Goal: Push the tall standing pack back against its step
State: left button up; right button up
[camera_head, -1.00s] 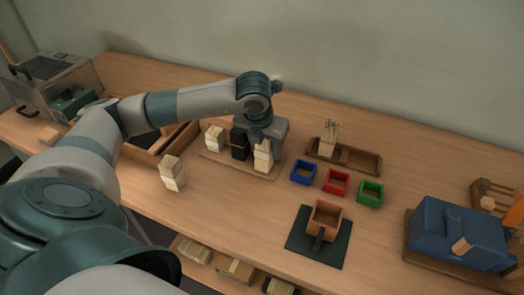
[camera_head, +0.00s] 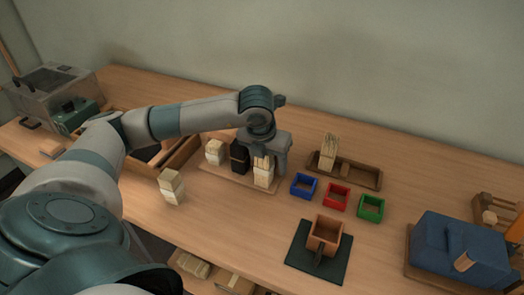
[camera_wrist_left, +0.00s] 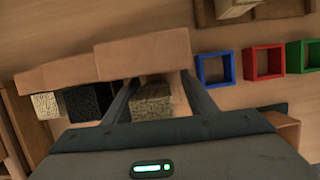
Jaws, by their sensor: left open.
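The tall standing pack (camera_head: 263,174), pale with bristles showing at its top, stands upright at the right end of a wooden board. My left gripper (camera_head: 267,157) is at it, pointing down. In the left wrist view the open fingers (camera_wrist_left: 158,97) lie either side of the pale pack (camera_wrist_left: 153,101). A wooden step (camera_wrist_left: 145,53) lies just beyond the pack there; I cannot tell whether they touch. A black pack (camera_head: 239,156) and a shorter pale pack (camera_head: 214,151) stand to the left on the board. My right gripper is not in view.
Another pale pack (camera_head: 171,187) stands on the table at front left. Blue (camera_head: 304,186), red (camera_head: 336,197) and green (camera_head: 370,208) boxes stand to the right. A wooden tray (camera_head: 362,176) with a bristle bundle is behind them. A brown box sits on a dark mat (camera_head: 301,260).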

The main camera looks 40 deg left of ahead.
pick_arm(q)
jog(key=shift+t+y, duration=0.3)
jog(key=shift+t, duration=0.3)
jog(key=w, duration=0.1)
jog(key=w+a+r, duration=0.1)
jog(key=w+r, duration=0.1)
jog(key=shift+w+a+r, duration=0.2)
jog(key=shift+w+a, duration=0.05)
jog(key=shift+a, duration=0.15)
jog(key=shift+d+r, duration=0.15)
jog(key=shift+r, duration=0.45)
jog(key=s+d+r, duration=0.1)
jog(key=s+r, duration=0.3)
jog(key=r, duration=0.2)
jog(key=s+d+r+g, duration=0.1)
jog(key=s+r, duration=0.3)
jog(key=r, duration=0.3)
jog(key=shift+s+b, duration=0.3)
jog(key=shift+b, duration=0.05)
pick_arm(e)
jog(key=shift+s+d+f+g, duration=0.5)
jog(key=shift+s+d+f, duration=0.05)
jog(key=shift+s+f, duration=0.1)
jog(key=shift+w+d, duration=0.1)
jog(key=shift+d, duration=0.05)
